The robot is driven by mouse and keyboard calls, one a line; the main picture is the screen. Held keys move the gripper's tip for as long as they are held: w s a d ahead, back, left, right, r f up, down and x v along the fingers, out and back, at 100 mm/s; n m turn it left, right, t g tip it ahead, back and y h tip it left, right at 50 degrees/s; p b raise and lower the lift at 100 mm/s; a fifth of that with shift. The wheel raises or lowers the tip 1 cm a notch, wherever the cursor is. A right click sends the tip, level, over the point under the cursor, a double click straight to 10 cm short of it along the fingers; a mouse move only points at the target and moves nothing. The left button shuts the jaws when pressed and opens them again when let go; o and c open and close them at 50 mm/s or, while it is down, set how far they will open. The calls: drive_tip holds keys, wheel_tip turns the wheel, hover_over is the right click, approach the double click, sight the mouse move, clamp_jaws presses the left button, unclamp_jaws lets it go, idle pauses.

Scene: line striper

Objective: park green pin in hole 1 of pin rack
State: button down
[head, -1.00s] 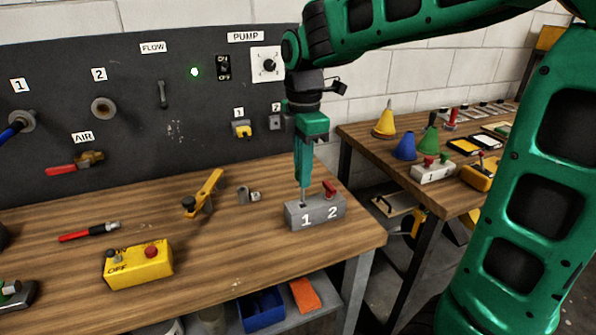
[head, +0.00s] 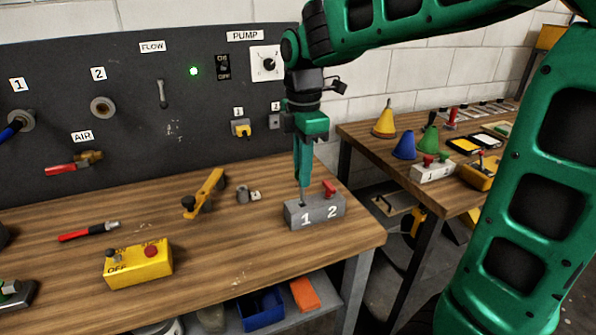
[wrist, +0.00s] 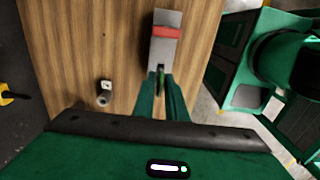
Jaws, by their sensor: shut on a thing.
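The grey pin rack (head: 318,214) stands on the wooden bench near its right end, with "1" and "2" on its front. A red pin (head: 329,188) sits at hole 2; its red top also shows in the wrist view (wrist: 166,32). My gripper (head: 303,184) points straight down over the hole 1 end of the rack. It is shut on the green pin (wrist: 160,80), whose head shows between the fingers in the wrist view. In the head view the fingers hide the pin's head, and a thin shank shows below them at hole 1. I cannot tell how deep it sits.
A yellow clamp-like tool (head: 204,194), a small grey fitting (head: 243,194) and a yellow switch box (head: 139,264) lie left of the rack. A dark panel (head: 130,130) stands behind. A second bench (head: 365,133) with cones is at right.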

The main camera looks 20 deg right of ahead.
sight(302, 200)
drive_tip(key=shift+f, duration=2.7)
idle(1.7)
drive_tip(key=c, duration=1.4)
unclamp_jaws()
drive_tip(key=shift+r, duration=0.1)
drive_tip(key=shift+r, duration=3.4)
drive_tip(key=s+d+f+m, duration=0.3)
drive_tip(key=s+d+m, duration=0.2)
drive_tip(key=s+m, duration=0.2)
drive_tip(key=s+d+f+m, duration=0.3)
drive_tip(key=s+d+m, duration=0.3)
drive_tip(key=s+m, duration=0.2)
drive_tip(key=s+d+f+m, duration=0.3)
drive_tip(key=s+d+m, duration=0.2)
drive_tip(key=s+m, duration=0.3)
drive_tip(key=shift+s+d+m, duration=0.1)
drive_tip(key=shift+d+m, duration=0.3)
drive_tip(key=shift+m, duration=0.3)
